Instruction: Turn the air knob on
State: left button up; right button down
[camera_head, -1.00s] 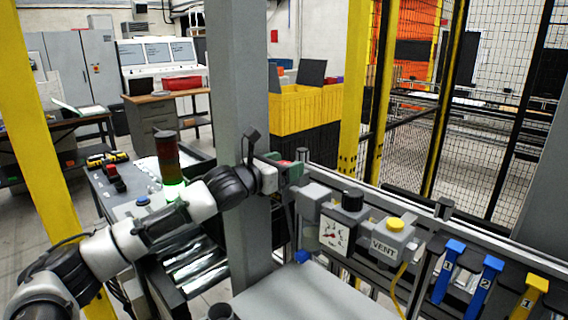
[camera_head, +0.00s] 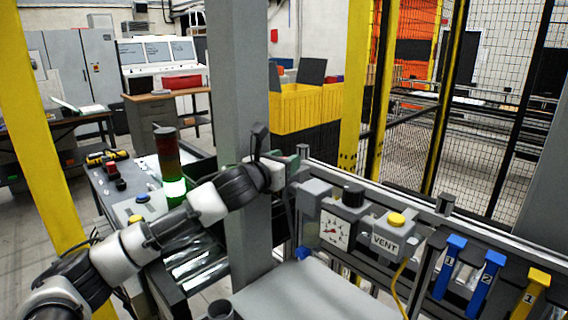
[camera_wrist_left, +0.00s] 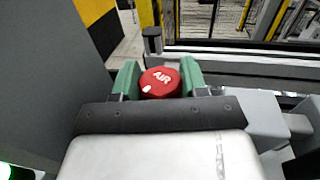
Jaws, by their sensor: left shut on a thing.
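The red air knob (camera_wrist_left: 160,82), marked AIR in white, sits between the two green fingers of my left gripper (camera_wrist_left: 160,78) in the left wrist view. The fingers are shut on its sides. A small white mark shows at the knob's lower left edge, and the lettering is slightly tilted. In the head view my left gripper (camera_head: 290,163) is at the left end of the fixture rail, beside the grey column, and the knob is hidden there. My right gripper is not in view.
The grey column (camera_head: 238,110) stands close beside my left arm. Right of the gripper are a gauge (camera_head: 335,231) with a black knob (camera_head: 353,195), a VENT box (camera_head: 384,243) with a yellow button, and blue and yellow levers (camera_head: 485,284). A lit stack light (camera_head: 172,165) stands left.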

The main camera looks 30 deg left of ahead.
pick_arm(q)
jog(key=shift+n+y+p, duration=0.35)
jog(key=shift+n+y, duration=0.85)
jog(key=shift+y, duration=0.7)
jog(key=shift+f, duration=0.1)
jog(key=o, duration=0.9)
jog(key=s+b, duration=0.1)
jog(key=s, duration=0.6)
jog(key=s+b, duration=0.1)
jog(key=s, duration=0.2)
jog(key=shift+s+d+b, duration=0.35)
